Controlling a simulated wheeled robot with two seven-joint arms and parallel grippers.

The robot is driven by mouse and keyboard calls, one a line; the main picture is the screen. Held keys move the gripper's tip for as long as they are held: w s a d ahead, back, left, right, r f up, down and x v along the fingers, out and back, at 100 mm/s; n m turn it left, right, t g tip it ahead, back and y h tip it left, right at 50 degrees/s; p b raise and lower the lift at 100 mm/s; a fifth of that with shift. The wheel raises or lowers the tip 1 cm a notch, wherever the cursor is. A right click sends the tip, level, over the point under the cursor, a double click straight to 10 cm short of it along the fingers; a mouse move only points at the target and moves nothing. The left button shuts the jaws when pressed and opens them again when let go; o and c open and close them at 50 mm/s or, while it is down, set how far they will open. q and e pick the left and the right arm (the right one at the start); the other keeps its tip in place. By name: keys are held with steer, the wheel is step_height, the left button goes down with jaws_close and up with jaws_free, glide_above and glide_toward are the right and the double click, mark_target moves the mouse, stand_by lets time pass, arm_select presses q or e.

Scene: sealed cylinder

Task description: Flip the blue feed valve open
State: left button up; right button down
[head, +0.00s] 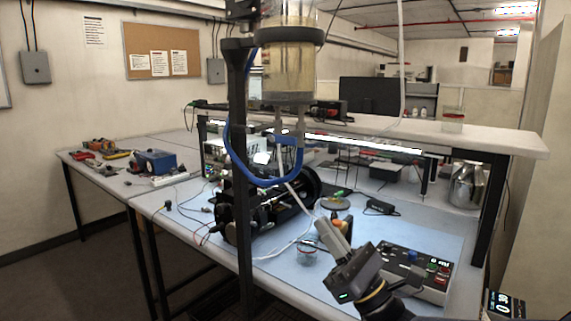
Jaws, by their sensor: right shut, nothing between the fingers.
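A clear sealed cylinder (288,62) with yellowish contents hangs in a dark clamp on a black post (240,190). Below it, a small blue part that looks like the feed valve (288,139) sits by the grey outlet fittings. A blue hose (238,165) loops beneath it. I cannot tell how its handle is turned. My right gripper (327,226) is shut and empty, pointing up and left over the bench, below and to the right of the valve and apart from it. My left gripper is not in view.
Dark machinery (265,205) and cables crowd the bench under the cylinder. A steel canister (467,186) stands at right, below a raised shelf (500,140).

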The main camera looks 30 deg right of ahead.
steer(key=p, duration=0.6)
glide_toward(278, 143)
steer(key=x, duration=0.4)
steer(key=shift+w+d, duration=0.1)
steer(key=shift+w, duration=0.35)
steer(key=shift+r+p, duration=0.3)
steer(key=shift+r, duration=0.25)
steer(key=shift+d, duration=0.1)
